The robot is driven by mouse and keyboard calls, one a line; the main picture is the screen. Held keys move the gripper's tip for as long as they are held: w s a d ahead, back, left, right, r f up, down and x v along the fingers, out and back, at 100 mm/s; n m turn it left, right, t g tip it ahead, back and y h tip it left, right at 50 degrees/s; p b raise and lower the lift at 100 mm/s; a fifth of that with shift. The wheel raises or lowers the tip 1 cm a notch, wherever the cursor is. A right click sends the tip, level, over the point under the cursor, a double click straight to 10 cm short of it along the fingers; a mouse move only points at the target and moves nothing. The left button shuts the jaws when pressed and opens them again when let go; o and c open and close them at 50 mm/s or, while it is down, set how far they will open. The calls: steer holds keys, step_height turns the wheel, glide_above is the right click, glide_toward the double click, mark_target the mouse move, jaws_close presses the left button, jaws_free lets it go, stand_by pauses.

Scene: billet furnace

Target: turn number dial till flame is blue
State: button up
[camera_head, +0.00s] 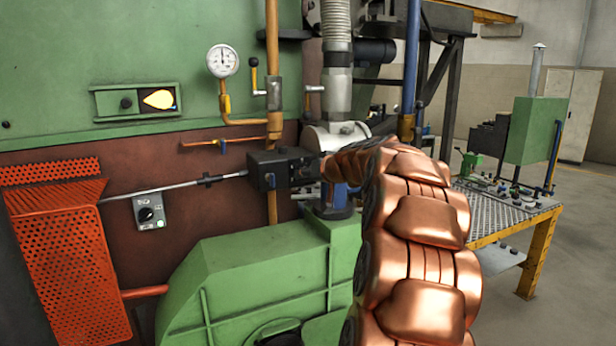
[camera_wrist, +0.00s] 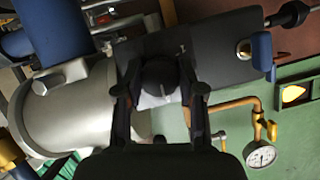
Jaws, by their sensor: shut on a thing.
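The number dial (camera_wrist: 160,77) is a round black knob on a black box (camera_head: 263,168) in the pipework. In the wrist view it sits between the two dark fingers of my gripper (camera_wrist: 160,88), which is shut on it. A pale plate with unreadable markings shows partly behind the knob. In the head view my copper arm hides most of the dial side. The flame (camera_head: 158,99) shows in a small window on the green furnace wall. It is mostly yellow with a trace of blue at its right edge; it also looks yellow in the wrist view (camera_wrist: 293,94).
A pressure gauge (camera_head: 222,61) on a brass pipe is above the box. A metal rod (camera_head: 170,187) runs left from it. A grey switch panel (camera_head: 150,211), an orange mesh guard (camera_head: 70,250) and green blower housing (camera_head: 250,275) are close by. A workbench (camera_head: 505,212) stands right.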

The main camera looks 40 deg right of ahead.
steer(key=m+y+b, duration=0.1)
steer(key=m+t+y+b, duration=0.1)
steer(key=m, duration=0.1)
steer(key=shift+f, duration=0.25)
steer(key=m+t+y+b, duration=0.1)
steer(key=m, duration=0.2)
steer(key=shift+d+m+t+y+b, duration=0.1)
steer(key=shift+m+t+y+b, duration=0.25)
steer(key=shift+m+t, duration=0.45)
steer(key=shift+r+m, duration=0.1)
steer(key=shift+m, duration=0.2)
steer(key=o, duration=1.1)
steer(key=shift+o, duration=0.2)
steer(key=shift+s, duration=0.1)
steer(key=s+r, duration=0.1)
steer(key=s, duration=1)
steer(key=shift+s+d+r, duration=0.25)
steer(key=shift+s+r, duration=0.1)
steer(key=shift+s, duration=0.05)
